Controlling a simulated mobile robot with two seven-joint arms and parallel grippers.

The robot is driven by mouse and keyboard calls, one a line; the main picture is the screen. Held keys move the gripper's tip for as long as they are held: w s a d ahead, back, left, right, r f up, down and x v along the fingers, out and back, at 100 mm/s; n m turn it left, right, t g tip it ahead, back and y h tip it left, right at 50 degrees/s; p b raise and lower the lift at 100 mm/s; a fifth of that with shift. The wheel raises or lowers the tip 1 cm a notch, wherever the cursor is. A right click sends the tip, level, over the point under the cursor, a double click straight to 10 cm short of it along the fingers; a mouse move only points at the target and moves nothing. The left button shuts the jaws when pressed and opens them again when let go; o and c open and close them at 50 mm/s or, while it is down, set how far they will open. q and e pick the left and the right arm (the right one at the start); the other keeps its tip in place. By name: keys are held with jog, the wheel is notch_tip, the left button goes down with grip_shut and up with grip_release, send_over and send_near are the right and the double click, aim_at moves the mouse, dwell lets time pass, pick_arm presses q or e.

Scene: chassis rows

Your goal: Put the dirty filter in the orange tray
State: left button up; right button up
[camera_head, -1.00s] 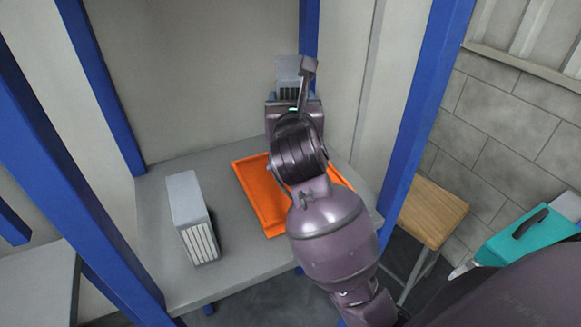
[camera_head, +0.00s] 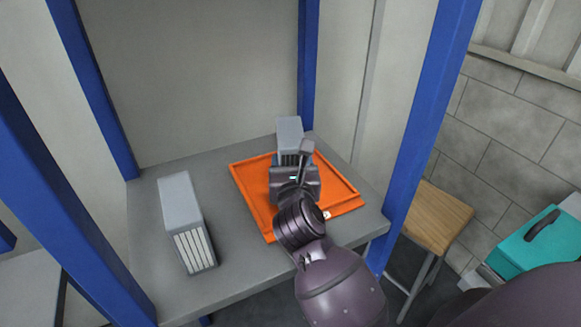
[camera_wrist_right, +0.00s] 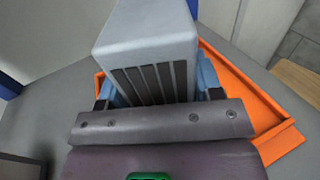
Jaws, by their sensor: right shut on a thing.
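The dirty filter (camera_head: 289,133), a grey block with dark grey pleats, is held upright over the back part of the orange tray (camera_head: 246,184). My right gripper (camera_head: 291,161) is shut on it. In the right wrist view, the blue fingers grip the filter (camera_wrist_right: 148,35) from both sides, with the orange tray (camera_wrist_right: 240,85) behind and below. I cannot tell whether the filter's base touches the tray floor, as my gripper hides it. My left gripper is not in view.
A second grey filter with white pleats (camera_head: 194,248) stands on the grey shelf (camera_head: 240,275), left of the tray. Blue posts (camera_head: 425,130) frame the shelf. A wooden stool (camera_head: 432,217) and a teal case (camera_head: 525,246) are at the right.

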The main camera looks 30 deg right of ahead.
jog(key=shift+f, duration=0.4)
jog(key=o, duration=1)
jog(key=shift+o, duration=0.2)
jog(key=shift+r, duration=0.2)
jog(key=v, duration=1.2)
jog(key=shift+b, duration=0.4)
jog(key=shift+s, duration=0.1)
